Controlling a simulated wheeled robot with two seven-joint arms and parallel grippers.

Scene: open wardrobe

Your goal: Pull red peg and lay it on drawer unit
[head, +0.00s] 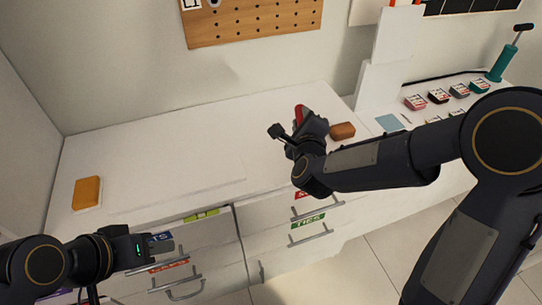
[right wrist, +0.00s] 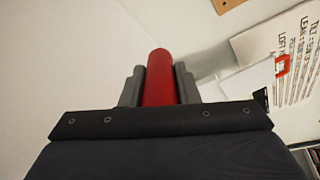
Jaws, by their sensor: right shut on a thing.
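The red peg (head: 300,113) is between the fingers of my right gripper (head: 309,123), over the back right part of the white drawer unit (head: 215,135). In the right wrist view, the red peg (right wrist: 160,77) sits between the two grey fingers of the gripper (right wrist: 160,88), which is shut on it. I cannot tell whether the peg touches the drawer unit's top. My left gripper (head: 140,248) is low at the left, in front of the drawers; I cannot tell whether it is open or shut.
A wooden pegboard (head: 250,22) hangs on the wall behind. A brown block (head: 342,131) lies just right of my right gripper, and an orange block (head: 87,192) lies at the far left. Small boxes (head: 438,96) and a teal pump (head: 503,62) stand at right. The middle top is clear.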

